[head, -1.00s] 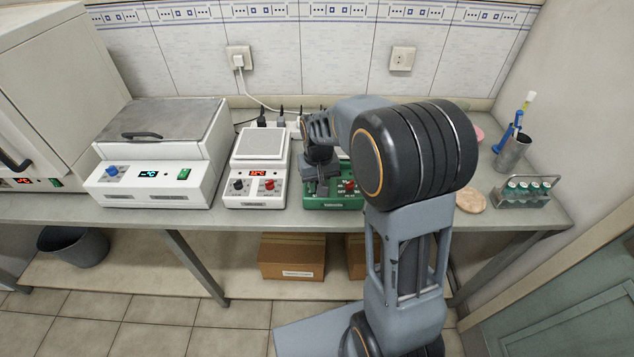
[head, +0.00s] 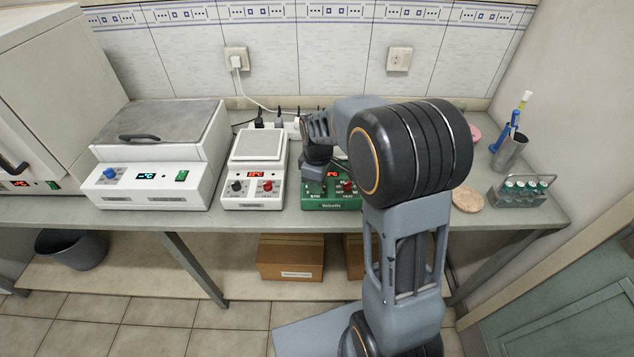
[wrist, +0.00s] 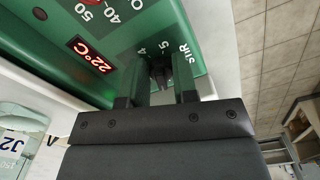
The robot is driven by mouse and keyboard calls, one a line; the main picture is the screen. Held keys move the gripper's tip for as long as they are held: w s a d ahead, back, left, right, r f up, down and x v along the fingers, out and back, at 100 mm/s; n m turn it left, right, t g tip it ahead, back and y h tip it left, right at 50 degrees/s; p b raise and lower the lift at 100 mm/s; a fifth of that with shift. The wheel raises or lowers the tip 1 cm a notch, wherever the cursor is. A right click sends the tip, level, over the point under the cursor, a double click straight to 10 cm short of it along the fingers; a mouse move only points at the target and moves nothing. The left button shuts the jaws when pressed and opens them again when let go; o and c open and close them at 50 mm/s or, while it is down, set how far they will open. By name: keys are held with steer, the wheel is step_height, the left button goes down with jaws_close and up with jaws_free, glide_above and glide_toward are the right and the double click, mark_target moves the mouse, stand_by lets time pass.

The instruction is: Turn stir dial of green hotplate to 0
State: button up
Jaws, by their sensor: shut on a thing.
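The green hotplate (head: 333,203) stands on the bench, partly hidden behind my arm in the head view. Its green front panel (wrist: 120,20) fills the upper left of the wrist view, with a red display (wrist: 90,54) reading 22°C. The dark stir dial (wrist: 161,75) sits beside the printed STIR label and the marks 0, 4 and 5. My gripper (wrist: 160,85) is at the panel, with its two fingers on either side of the stir dial, shut on it. The dial's pointer is too dark and covered to read. The red heat dial (head: 348,187) is to the right of my gripper.
A white hotplate (head: 255,170) stands close to the left of the green one. A white bath with a grey lid (head: 160,130) is farther left. A tan disc (head: 467,198) and a rack of bottles (head: 522,190) are on the right of the bench.

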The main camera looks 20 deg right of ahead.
steer(key=n, duration=0.5)
steer(key=shift+w+r+n, duration=0.1)
steer(key=shift+w+n, duration=0.1)
steer(key=shift+n, duration=0.1)
steer(key=n, duration=0.4)
steer(key=shift+w+n, duration=0.15)
steer(key=shift+n, duration=0.45)
steer(key=o, duration=0.8)
